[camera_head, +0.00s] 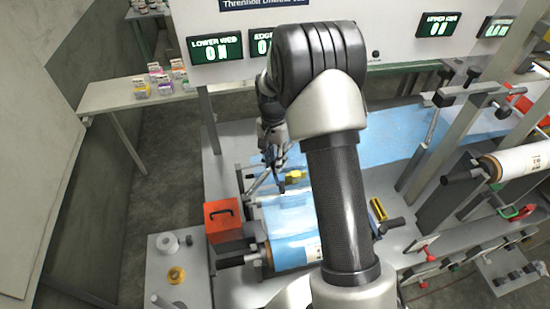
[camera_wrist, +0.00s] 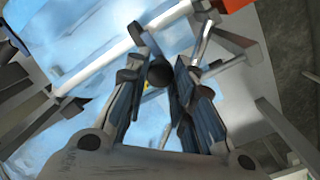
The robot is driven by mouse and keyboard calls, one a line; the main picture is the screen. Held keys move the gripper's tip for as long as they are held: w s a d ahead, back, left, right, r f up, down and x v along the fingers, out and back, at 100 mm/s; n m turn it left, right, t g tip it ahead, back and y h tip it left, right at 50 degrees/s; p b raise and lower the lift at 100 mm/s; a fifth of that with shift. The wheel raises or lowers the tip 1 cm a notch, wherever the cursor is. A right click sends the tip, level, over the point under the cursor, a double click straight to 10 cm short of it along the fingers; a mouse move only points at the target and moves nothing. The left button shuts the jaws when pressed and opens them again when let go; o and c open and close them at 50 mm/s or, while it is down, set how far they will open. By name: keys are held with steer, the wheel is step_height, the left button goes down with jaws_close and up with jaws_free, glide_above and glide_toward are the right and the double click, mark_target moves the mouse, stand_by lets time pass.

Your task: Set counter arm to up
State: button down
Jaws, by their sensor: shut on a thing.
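My gripper (camera_head: 277,162) points down over the blue film web, left of the centre of the machine. In the wrist view its fingers (camera_wrist: 162,62) are closed around a round black knob (camera_wrist: 160,74). The knob appears to belong to the counter arm, a thin metal arm; a thin grey rod (camera_head: 261,181) shows just below my gripper in the head view. My fingers hide most of the knob and where it joins the arm, so the arm's exact angle is unclear.
A yellow part (camera_head: 295,177) sits close right of my gripper. A red-orange box (camera_head: 222,219) stands at lower left. A blue film roll (camera_head: 290,253) lies in front. Display panels, such as one reading LOWER WEB (camera_head: 215,47), hang behind. A side table (camera_head: 110,95) holds small boxes.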

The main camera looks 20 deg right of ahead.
steer(key=shift+w+d+r+g+p, duration=0.1)
steer(key=shift+w+r+g+p, duration=0.45)
steer(key=shift+p, duration=0.45)
steer(key=shift+w+d+g+y+p, duration=0.1)
steer(key=shift+w+g+y+p, duration=0.3)
steer(key=shift+g+p, duration=0.3)
steer(key=shift+w+d+r+g+b, duration=0.15)
steer(key=shift+w+g+b, duration=0.15)
steer(key=shift+w+g, duration=0.65)
steer(key=shift+g, duration=0.3)
steer(key=shift+r, duration=0.1)
steer(key=c, duration=1.3)
jaws_free()
step_height(320, 180, up, 10)
